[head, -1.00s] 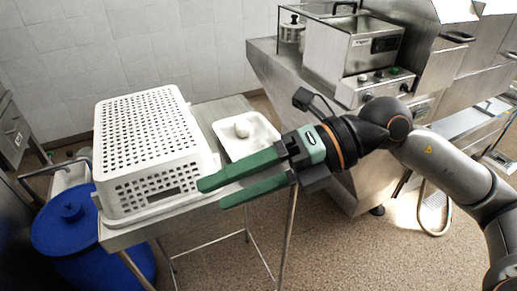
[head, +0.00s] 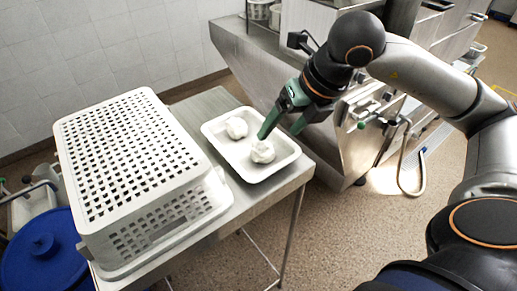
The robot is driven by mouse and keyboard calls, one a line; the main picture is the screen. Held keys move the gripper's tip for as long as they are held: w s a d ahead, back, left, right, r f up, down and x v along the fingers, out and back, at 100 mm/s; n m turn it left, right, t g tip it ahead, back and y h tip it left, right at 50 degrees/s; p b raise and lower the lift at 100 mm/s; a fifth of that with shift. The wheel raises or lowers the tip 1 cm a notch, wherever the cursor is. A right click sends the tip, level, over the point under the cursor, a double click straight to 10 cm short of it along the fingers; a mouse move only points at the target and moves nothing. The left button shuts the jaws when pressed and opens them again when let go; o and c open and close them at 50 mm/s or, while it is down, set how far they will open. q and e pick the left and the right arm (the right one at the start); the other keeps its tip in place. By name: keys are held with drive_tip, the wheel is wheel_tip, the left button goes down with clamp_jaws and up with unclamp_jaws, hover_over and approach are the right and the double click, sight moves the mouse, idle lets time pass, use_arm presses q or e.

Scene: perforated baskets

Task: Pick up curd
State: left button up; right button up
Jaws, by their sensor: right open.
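Two white lumps of curd lie in a white tray (head: 286,163) on the metal table. One curd (head: 236,128) is toward the back left of the tray, and the other curd (head: 262,152) is nearer the front right. My right gripper (head: 281,132) has green fingers pointing down and left over the tray. It is open and empty, with one fingertip close to the nearer curd. I cannot tell whether that fingertip touches it. My left gripper is not in view.
A white perforated basket (head: 130,150) stands upside down on the table (head: 203,103), left of the tray. A blue lidded bin (head: 42,262) is on the floor at lower left. Steel kitchen equipment (head: 262,50) stands behind the tray.

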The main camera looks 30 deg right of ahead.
sight(266, 147)
drive_tip(key=p+x, duration=0.1)
drive_tip(key=x, duration=0.8)
drive_tip(key=shift+w+d, duration=0.1)
drive_tip(key=shift+c, duration=0.4)
drive_tip(key=c, duration=1)
drive_tip(key=shift+o, duration=0.2)
drive_tip(key=shift+r, duration=0.15)
